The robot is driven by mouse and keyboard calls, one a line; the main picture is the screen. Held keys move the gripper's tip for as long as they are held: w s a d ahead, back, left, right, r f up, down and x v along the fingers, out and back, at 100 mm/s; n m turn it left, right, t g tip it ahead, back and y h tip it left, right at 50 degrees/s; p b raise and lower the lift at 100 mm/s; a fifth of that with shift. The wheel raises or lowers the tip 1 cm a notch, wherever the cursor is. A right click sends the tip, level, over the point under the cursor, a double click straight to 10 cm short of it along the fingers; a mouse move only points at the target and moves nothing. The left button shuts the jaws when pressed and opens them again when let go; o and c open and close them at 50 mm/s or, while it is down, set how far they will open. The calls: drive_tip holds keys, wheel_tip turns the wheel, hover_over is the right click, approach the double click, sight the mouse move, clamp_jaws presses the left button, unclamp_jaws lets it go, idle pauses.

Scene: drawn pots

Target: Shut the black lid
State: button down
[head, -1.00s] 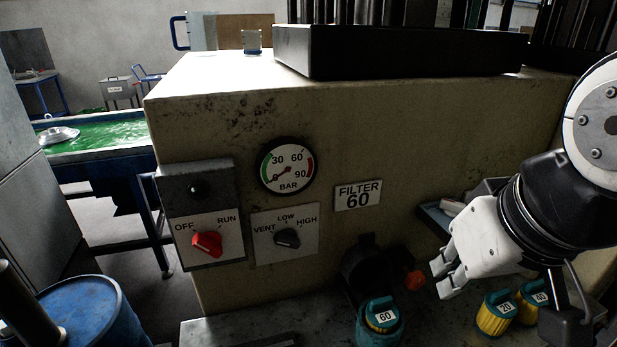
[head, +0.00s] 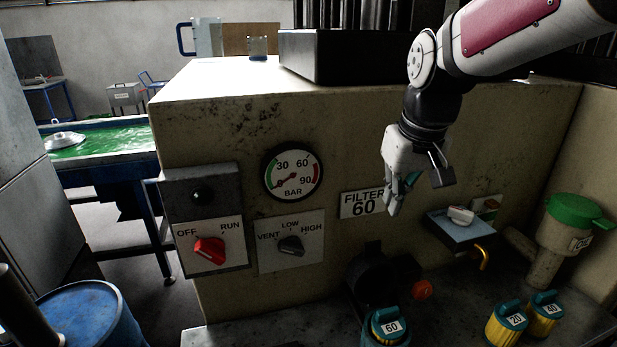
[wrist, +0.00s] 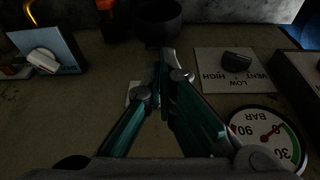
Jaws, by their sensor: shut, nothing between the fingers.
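A black round housing (head: 372,272) stands low against the machine's front, with an orange-red knob (head: 422,289) at its right. The black lid cannot be told apart from the dark housing. A filter cartridge marked 60 (head: 388,328) with a teal cap is at the housing's front. My gripper (head: 408,190) is shut and empty, above the housing and in front of the machine's face, near the FILTER 60 label (head: 362,203). In the wrist view my fingers (wrist: 163,65) come together, with the black housing (wrist: 158,24) beyond them at the top, apart from them.
Cartridges marked 20 (head: 507,322) and 40 (head: 545,312) stand at the lower right, below a green-topped funnel (head: 575,213). A pressure gauge (head: 292,174) and two dial switches are at the left.

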drive_tip(key=shift+n+g, duration=0.3)
drive_tip(key=shift+g, duration=0.1)
drive_tip(key=w+f, duration=0.3)
drive_tip(key=f, duration=0.2)
drive_tip(key=w+f, duration=0.4)
drive_tip(key=f, duration=0.1)
drive_tip(key=w+f, duration=0.4)
drive_tip(key=f, duration=0.1)
drive_tip(key=shift+w+a+f, duration=0.1)
drive_tip(key=shift+f, duration=0.3)
